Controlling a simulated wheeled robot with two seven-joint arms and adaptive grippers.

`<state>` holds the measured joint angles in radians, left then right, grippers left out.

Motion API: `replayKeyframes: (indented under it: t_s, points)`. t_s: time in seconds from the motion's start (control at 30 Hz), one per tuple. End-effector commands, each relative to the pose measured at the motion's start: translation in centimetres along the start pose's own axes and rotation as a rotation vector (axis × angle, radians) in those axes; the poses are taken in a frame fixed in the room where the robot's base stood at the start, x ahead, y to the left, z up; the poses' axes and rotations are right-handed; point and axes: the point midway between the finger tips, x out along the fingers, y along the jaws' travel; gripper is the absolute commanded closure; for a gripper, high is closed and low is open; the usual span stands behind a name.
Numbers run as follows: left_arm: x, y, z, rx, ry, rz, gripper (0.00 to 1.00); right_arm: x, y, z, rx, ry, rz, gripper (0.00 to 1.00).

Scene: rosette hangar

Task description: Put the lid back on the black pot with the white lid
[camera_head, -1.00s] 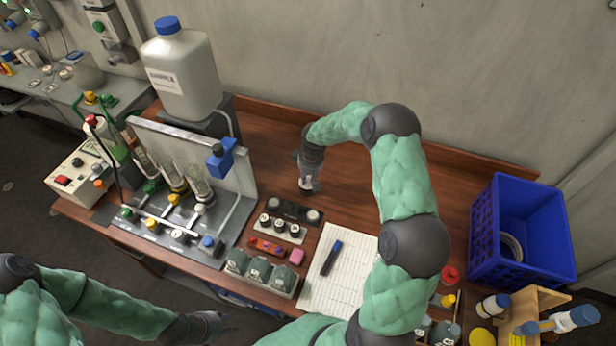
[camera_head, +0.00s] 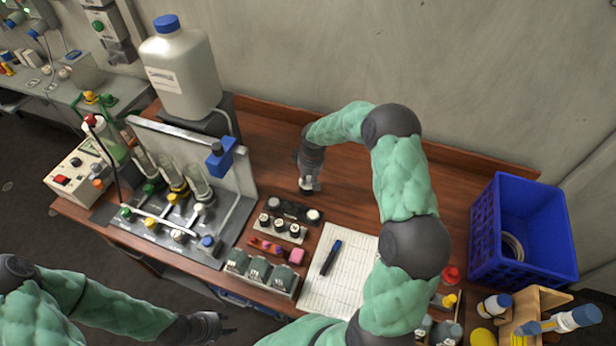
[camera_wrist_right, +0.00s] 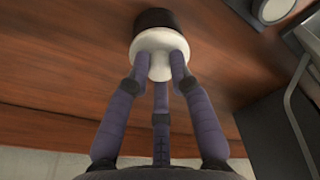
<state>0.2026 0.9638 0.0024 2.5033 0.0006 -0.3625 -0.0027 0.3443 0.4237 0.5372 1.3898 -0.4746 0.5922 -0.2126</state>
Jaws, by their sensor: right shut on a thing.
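The black pot (camera_wrist_right: 153,18) stands on the wooden bench in the right wrist view. The white lid (camera_wrist_right: 152,40) sits at the pot's near end, held between the fingers of my right gripper (camera_wrist_right: 157,62), which is shut on it. From this angle I cannot tell whether the lid is fully seated or just touching the pot. In the head view my right gripper (camera_head: 308,184) reaches down to the bench behind the black rack, and the pot is mostly hidden under it. My left gripper (camera_head: 215,326) hangs low at the front, off the bench edge; its fingers look apart and empty.
The glassware stand (camera_head: 190,235) is to the left. A notepad with a pen (camera_head: 340,270) and a blue crate (camera_head: 485,240) are to the right.

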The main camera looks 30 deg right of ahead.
Motion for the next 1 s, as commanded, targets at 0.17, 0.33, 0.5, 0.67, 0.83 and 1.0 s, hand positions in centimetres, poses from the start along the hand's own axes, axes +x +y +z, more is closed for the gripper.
replayKeyframes:
  t_s: [0.17,0.33,0.5,0.67,0.83,1.0]
  points:
    - [-0.03,0.01,0.00,0.000,0.000,0.000,0.60,-0.05,0.00,-0.02,0.000,0.000,0.000,0.93]
    - [-0.02,0.01,-0.01,0.000,0.000,0.000,0.60,-0.04,0.00,-0.01,0.000,0.000,0.000,0.93]
    - [0.13,-0.05,-0.01,0.000,0.000,0.000,0.60,0.02,0.01,-0.01,0.000,0.000,0.000,0.93]
    - [0.27,-0.10,-0.01,0.000,0.000,0.000,0.60,0.04,0.00,0.00,0.000,0.000,0.000,0.93]
    - [0.23,-0.08,-0.01,0.000,0.000,0.000,0.60,0.00,0.01,-0.01,0.000,0.000,0.000,0.93]
    - [0.23,-0.08,-0.01,0.000,0.000,0.000,0.60,0.00,0.01,-0.01,0.000,0.000,0.000,0.72]
